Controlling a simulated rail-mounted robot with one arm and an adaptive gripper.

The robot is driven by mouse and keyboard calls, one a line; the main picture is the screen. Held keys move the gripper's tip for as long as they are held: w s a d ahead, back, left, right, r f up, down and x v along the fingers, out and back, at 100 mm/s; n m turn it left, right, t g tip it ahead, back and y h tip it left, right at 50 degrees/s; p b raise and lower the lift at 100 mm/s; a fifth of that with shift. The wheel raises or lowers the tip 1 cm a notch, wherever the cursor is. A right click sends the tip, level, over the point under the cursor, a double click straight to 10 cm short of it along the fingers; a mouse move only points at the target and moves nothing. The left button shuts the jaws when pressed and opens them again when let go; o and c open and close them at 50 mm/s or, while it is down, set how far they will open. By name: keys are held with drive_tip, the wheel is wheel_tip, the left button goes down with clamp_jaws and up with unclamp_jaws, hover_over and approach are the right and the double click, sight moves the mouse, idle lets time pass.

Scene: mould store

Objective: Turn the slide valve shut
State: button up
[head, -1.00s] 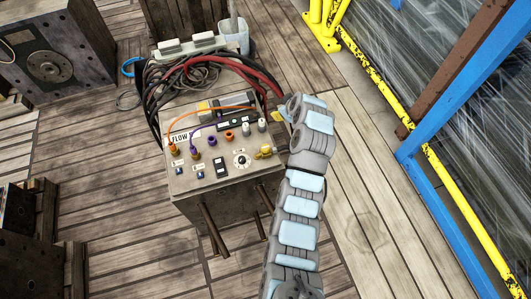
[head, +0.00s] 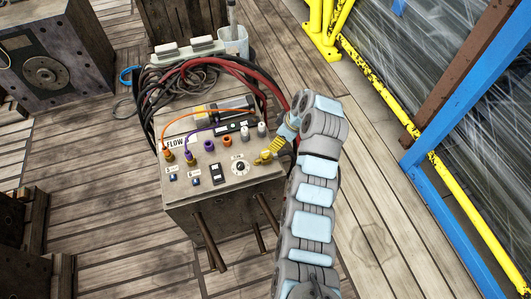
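A small brass-yellow fitting (head: 264,158), which looks like the slide valve, sits at the right front corner of the grey control box (head: 225,205) marked FLOW. My gripper (head: 277,146) comes down from the upper right, with its yellowish ribbed end close beside the fitting. At this size I cannot tell whether it touches the fitting or whether its fingers are open or shut. The fitting's far right side is partly hidden by the gripper.
The box top carries a dial (head: 240,167), a black switch (head: 217,173), several plugs and an orange cable (head: 200,112). Red and black hoses (head: 200,65) lie behind. A yellow rail (head: 380,90) and blue post (head: 470,100) stand to the right; plank floor lies between.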

sight(266, 152)
drive_tip(key=b+x, duration=0.2)
drive_tip(key=x, duration=1)
drive_tip(key=shift+f, duration=0.1)
drive_tip(key=shift+d, duration=0.1)
clamp_jaws()
